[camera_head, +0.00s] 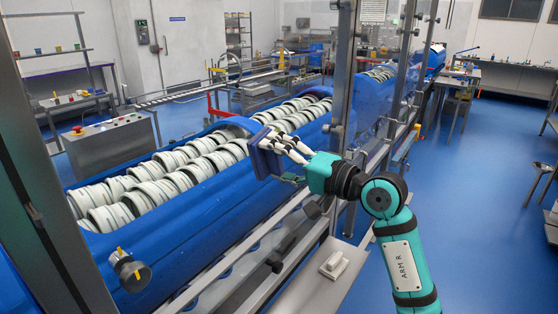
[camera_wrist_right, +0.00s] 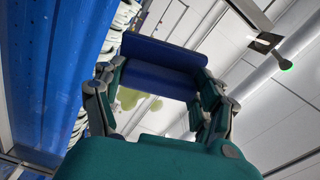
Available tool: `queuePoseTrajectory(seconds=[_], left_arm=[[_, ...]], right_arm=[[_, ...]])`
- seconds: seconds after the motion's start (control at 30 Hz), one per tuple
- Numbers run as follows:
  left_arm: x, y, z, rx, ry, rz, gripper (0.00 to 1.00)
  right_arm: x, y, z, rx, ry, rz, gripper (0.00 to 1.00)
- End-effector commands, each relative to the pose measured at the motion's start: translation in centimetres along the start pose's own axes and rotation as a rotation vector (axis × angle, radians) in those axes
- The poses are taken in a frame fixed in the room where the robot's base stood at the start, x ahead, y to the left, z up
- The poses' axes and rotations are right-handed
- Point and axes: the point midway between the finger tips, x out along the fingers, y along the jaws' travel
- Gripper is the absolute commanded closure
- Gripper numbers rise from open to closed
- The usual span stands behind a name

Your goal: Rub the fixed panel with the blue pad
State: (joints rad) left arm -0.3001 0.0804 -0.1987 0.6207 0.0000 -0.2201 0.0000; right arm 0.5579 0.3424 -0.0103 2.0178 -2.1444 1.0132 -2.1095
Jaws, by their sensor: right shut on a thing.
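My right gripper (camera_head: 272,150) reaches in from the right in the head view. It is shut on the blue pad (camera_head: 264,158), a dark blue block held upright at its fingertips. In the right wrist view the pad (camera_wrist_right: 165,62) spans between the two fingers, above the palm. A yellow-green smear (camera_wrist_right: 130,97) shows through the gap between the fingers, seemingly on a clear surface. The fixed panel is see-through and its edges are hard to make out; I cannot tell whether the pad touches it. My left gripper is not in view.
A blue conveyor housing (camera_head: 190,215) with rows of pale rings runs behind the pad. A metal post (camera_head: 345,80) stands just right of the gripper. A white block (camera_head: 334,264) lies on the metal ledge below.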

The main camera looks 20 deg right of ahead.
Motion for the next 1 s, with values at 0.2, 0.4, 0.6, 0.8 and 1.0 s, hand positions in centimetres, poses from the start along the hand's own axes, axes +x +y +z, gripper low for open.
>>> queuePoseTrajectory(seconds=[0.2,0.4,0.6,0.8,1.0], left_arm=[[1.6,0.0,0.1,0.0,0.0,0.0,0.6],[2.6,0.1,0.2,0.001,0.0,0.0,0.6],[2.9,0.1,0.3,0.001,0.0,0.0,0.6],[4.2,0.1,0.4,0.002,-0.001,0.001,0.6],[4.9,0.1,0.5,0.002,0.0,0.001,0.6]], right_arm=[[-0.1,0.7,-1.7,-0.003,0.003,-0.001,0.63],[-0.2,1.1,-3.2,-0.002,0.002,0.0,0.63],[-0.2,1.1,-3.7,-0.001,0.001,-0.002,0.63],[-0.1,1.8,-5.3,-0.001,0.004,0.0,0.63],[0.0,2.1,-6.8,-0.001,0.002,-0.001,0.63]])
